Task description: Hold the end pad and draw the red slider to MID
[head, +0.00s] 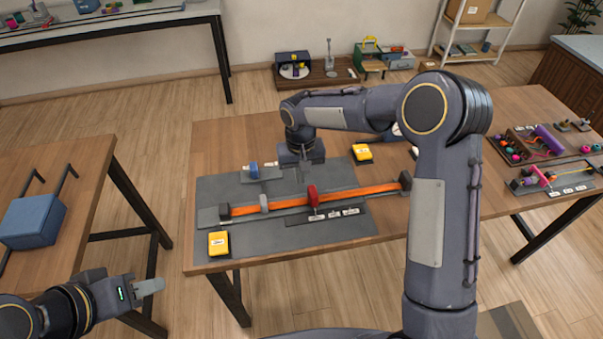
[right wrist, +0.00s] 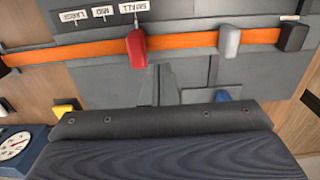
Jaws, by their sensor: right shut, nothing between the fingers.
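An orange strap (head: 365,190) runs across the grey board between a black end block (head: 224,211) on the left and another (head: 405,180) on the right. The red slider (head: 313,195) sits on the strap, level with the SMALL label (right wrist: 135,6); MID (right wrist: 103,11) and LARGE (right wrist: 73,16) lie beyond it. A grey block (head: 263,203) is also on the strap. My right gripper (right wrist: 165,84) is shut and empty, over the board behind the strap, apart from the red slider (right wrist: 137,47). My left gripper (head: 149,287) is off the table at lower left, holding nothing visible; its finger gap is unclear.
Yellow blocks stand at the board's front left (head: 218,243) and back (head: 361,152). A small blue piece (head: 254,170) is on the board's back left. Trays with colourful parts (head: 540,145) fill the table's right. A blue box (head: 33,219) is on the left table.

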